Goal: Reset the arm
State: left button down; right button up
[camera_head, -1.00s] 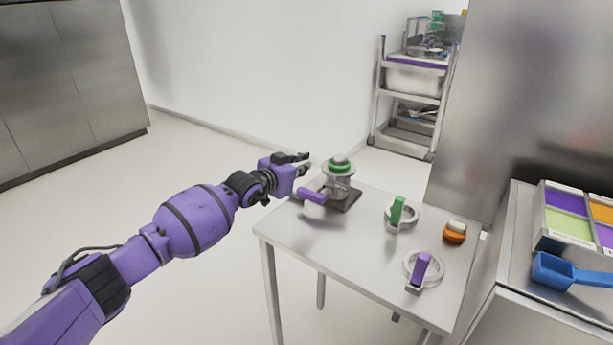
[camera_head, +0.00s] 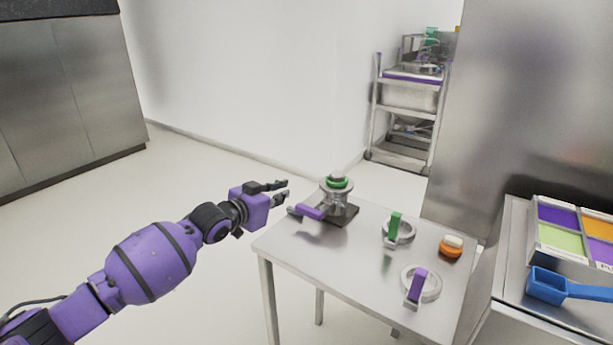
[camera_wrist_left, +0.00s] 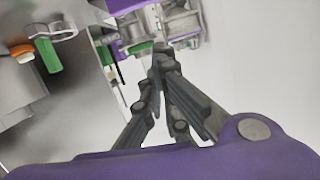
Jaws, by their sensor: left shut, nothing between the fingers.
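My left gripper (camera_head: 284,188) is purple with dark fingers. It hangs in the air just left of the small metal table, near the coffee grinder-like device with a green ring (camera_head: 337,186) and a purple handle. It is apart from that device and holds nothing. In the left wrist view the dark fingers (camera_wrist_left: 160,58) come together at their tips with nothing between them. My right gripper is out of view.
The small table (camera_head: 335,265) also bears a ring with a green handle (camera_head: 394,226), a ring with a purple handle (camera_head: 417,287) and an orange-and-white item (camera_head: 451,247). A cart (camera_head: 405,110) stands behind. Left floor is clear.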

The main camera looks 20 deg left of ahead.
pick_arm(q)
jog(key=s+d+f+g+y+p, duration=0.1)
jog(key=s+d+f, duration=0.3)
jog(key=s+f, duration=0.6)
jog(key=s+d+f+g, duration=0.1)
jog(key=s+d+f, duration=0.2)
jog(key=s+f, duration=0.65)
jog(key=s+f+n+g+y, duration=0.1)
jog(key=s+f, duration=0.3)
jog(key=s, duration=0.7)
jog(key=s+f+n+g+y+p, duration=0.1)
jog(key=s+f, duration=0.4)
jog(key=s, duration=0.6)
jog(key=s+f+n+g+y, duration=0.1)
jog(key=s+f, duration=0.3)
jog(key=s, duration=0.8)
jog(key=shift+a+f+n+g+y+p, duration=0.3)
jog(key=shift+a+n+g+p, duration=0.1)
jog(key=shift+n, duration=0.3)
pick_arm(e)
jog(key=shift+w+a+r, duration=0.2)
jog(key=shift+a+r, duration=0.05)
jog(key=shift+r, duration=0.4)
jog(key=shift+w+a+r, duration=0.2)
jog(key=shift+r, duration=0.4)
